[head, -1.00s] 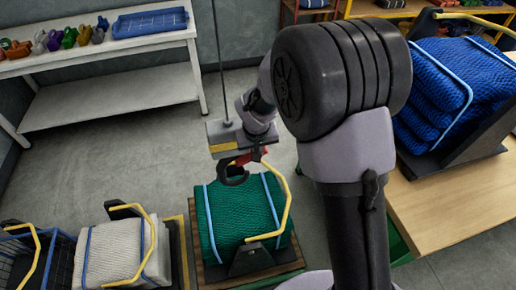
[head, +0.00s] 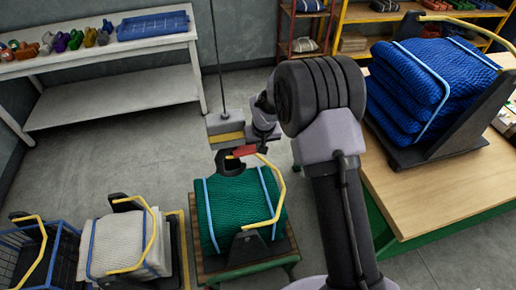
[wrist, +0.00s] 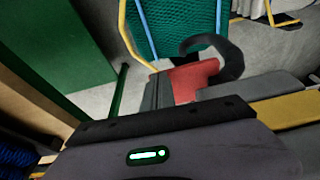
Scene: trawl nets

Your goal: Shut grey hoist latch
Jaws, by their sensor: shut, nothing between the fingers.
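The grey hoist block (head: 226,128) with a yellow band hangs on a thin cable, above the green net bale. It also shows at the right of the wrist view (wrist: 290,109). A dark curved hook (head: 230,165) is below it, clear in the wrist view (wrist: 232,58). The red latch (head: 244,151) lies beside the hook; in the wrist view (wrist: 193,80) it is close to my fingertips. I cannot tell whether it closes the hook's mouth. My gripper (wrist: 156,90) is shut and empty at the latch, perhaps touching it. In the head view my wrist partly hides the fingers.
The strapped green net (head: 235,205) sits on a stand under the hook, with a yellow bar (head: 281,195) rising close by. A white net (head: 118,243) is at left. A wooden table (head: 440,195) with a blue net (head: 425,85) is at right.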

